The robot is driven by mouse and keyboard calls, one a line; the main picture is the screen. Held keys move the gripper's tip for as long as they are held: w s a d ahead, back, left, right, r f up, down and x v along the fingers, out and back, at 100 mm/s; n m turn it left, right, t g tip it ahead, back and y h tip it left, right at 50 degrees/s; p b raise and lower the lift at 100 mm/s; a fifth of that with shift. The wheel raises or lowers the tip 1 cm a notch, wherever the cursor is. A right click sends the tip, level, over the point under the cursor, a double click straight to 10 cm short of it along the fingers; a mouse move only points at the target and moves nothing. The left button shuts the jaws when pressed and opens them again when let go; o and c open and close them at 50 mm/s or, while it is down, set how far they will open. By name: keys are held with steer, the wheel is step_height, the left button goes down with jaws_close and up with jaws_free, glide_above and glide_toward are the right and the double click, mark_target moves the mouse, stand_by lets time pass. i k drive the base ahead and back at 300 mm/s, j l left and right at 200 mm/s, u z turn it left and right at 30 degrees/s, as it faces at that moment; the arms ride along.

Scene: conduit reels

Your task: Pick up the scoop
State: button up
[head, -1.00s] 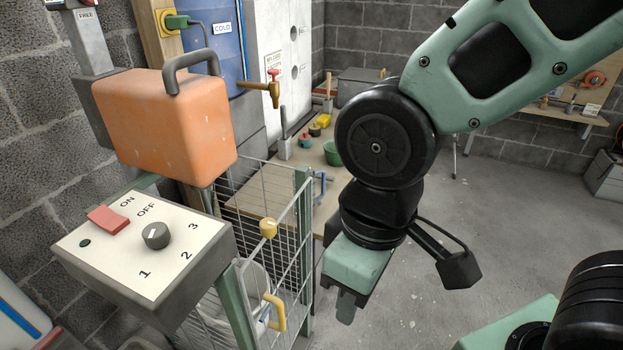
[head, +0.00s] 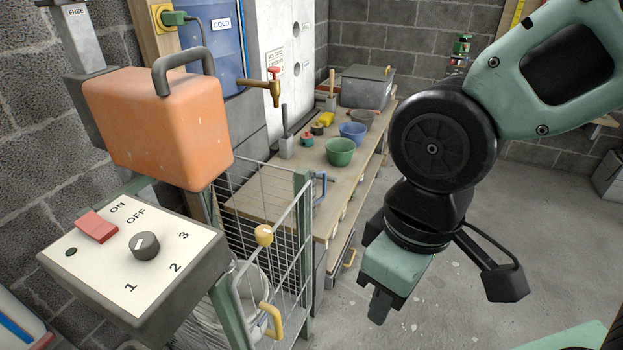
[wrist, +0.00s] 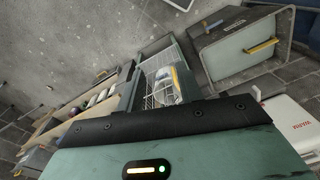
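I cannot make out a scoop for certain in either view. On the wooden bench (head: 262,200) stand a green bowl (head: 340,152), a blue bowl (head: 353,132) and a grey bowl (head: 363,117). A grey holder with a dark upright handle (head: 285,145) stands at the bench's left side. A wooden handle (head: 332,88) rises farther back. My gripper (head: 380,306) hangs pointing down, right of the bench and apart from it, over the floor. Its fingertips are small and partly hidden, so its opening does not show. The wrist view shows its green housing, not its fingertips.
A wire cage (head: 265,215) with yellow handles stands before the bench. A switch box (head: 135,255) and an orange case (head: 160,125) fill the near left. A lidded grey box (head: 366,86) sits at the bench's far end. Floor (head: 440,310) is clear around my gripper.

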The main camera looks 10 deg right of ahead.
mark_target(332, 179)
steer(key=i+l+u, duration=0.25)
steer(key=i+l, duration=0.25)
steer(key=i+l+u, duration=0.3)
steer(key=i+l, duration=0.2)
steer(key=i+l+u, duration=0.15)
steer(key=l, duration=0.3)
steer(key=i+l+u, duration=0.1)
steer(key=l, duration=0.25)
steer(key=i+l+u, duration=0.15)
steer(key=i+l, duration=0.15)
steer(key=i+l+u, duration=0.15)
steer(key=l, duration=0.35)
